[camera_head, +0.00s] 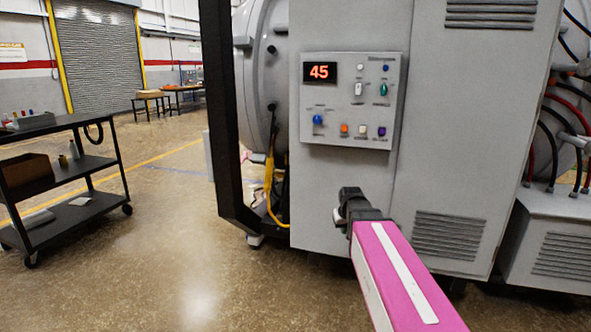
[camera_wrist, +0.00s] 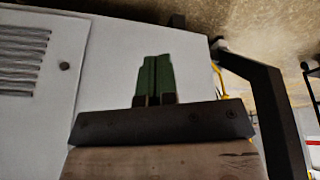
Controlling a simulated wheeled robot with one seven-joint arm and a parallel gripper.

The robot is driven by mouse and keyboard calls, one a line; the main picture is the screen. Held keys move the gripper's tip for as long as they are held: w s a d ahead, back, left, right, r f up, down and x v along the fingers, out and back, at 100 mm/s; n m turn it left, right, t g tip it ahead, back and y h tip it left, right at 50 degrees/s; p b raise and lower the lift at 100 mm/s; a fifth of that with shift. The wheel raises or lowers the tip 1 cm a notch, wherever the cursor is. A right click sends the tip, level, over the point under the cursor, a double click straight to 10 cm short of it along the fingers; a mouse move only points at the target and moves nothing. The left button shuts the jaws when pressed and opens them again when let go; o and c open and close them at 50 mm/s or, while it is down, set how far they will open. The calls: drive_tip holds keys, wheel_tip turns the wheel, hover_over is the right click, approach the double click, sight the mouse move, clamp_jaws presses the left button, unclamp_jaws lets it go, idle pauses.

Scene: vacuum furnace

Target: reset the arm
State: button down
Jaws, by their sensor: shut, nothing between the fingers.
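My arm, pink with a white stripe, reaches forward from the bottom right of the head view. My gripper (camera_head: 347,205) is at its far end, in front of the grey furnace cabinet (camera_head: 430,140) and below its control panel (camera_head: 385,65). In the wrist view my gripper (camera_wrist: 155,62) shows two green fingers side by side, closed together with nothing between them. The cabinet face (camera_wrist: 110,60) lies beyond the fingers there, with a vent at the left. The panel has a red display reading 45 and several coloured buttons and switches.
A black frame (camera_head: 222,130) and the round furnace body (camera_head: 262,75) stand left of the cabinet. A black cart (camera_head: 95,163) with items is at far left. Cables and a vented box (camera_head: 550,240) are at right. The floor between cart and cabinet is clear.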

drive_tip(key=s+f+m+g, duration=0.1)
drive_tip(key=s+f+g, duration=0.2)
drive_tip(key=s+f, duration=1.1)
drive_tip(key=s, duration=0.3)
drive_tip(key=shift+s+m+g, duration=0.25)
drive_tip(key=shift+m+g, duration=0.05)
drive_tip(key=shift+g, duration=0.1)
